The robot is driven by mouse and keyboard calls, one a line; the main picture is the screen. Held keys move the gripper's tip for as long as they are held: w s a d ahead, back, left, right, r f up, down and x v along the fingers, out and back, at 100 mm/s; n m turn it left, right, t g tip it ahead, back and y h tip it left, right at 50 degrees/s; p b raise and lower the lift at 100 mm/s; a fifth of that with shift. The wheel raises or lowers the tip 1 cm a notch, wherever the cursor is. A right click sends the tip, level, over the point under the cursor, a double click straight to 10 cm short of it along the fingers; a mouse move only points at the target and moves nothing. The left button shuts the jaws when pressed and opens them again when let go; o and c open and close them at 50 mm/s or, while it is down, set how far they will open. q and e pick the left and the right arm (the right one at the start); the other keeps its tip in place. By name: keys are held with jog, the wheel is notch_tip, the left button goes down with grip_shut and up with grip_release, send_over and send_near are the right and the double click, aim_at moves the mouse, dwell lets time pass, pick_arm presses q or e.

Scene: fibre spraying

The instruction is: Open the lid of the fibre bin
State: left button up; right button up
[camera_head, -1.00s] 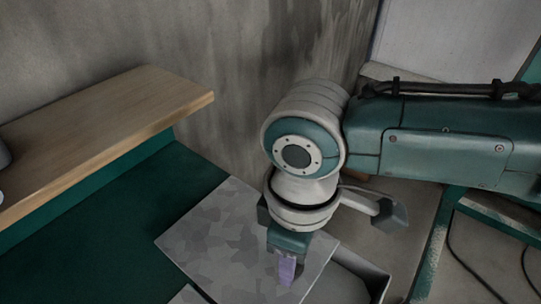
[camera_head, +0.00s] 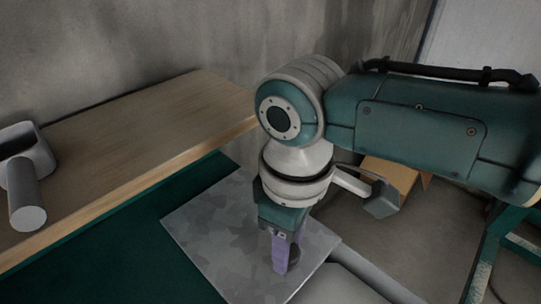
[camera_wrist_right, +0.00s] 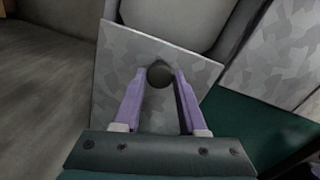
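The lid is a square, mottled grey metal plate (camera_head: 222,238) in the head view, beneath my right gripper (camera_head: 287,262). In the right wrist view the lid (camera_wrist_right: 120,70) shows with its round dark knob (camera_wrist_right: 160,74) between the purple fingers of my right gripper. The fingers appear closed on the knob from both sides. A pale grey hollow, apparently the fibre bin (camera_wrist_right: 180,18), shows beyond the lid's far edge, so the lid does not cover all of it. My left gripper is out of view.
A wooden shelf (camera_head: 150,120) runs along the left above the green surface (camera_head: 120,265), with a white device (camera_head: 27,175) on it. A cardboard box (camera_head: 392,178) stands behind my right arm. Another mottled panel (camera_wrist_right: 280,50) is at the right in the wrist view.

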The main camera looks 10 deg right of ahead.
jog(key=o, duration=0.5)
jog(key=shift+c, duration=0.2)
notch_tip(320, 180, up, 10)
jog(key=p, duration=0.2)
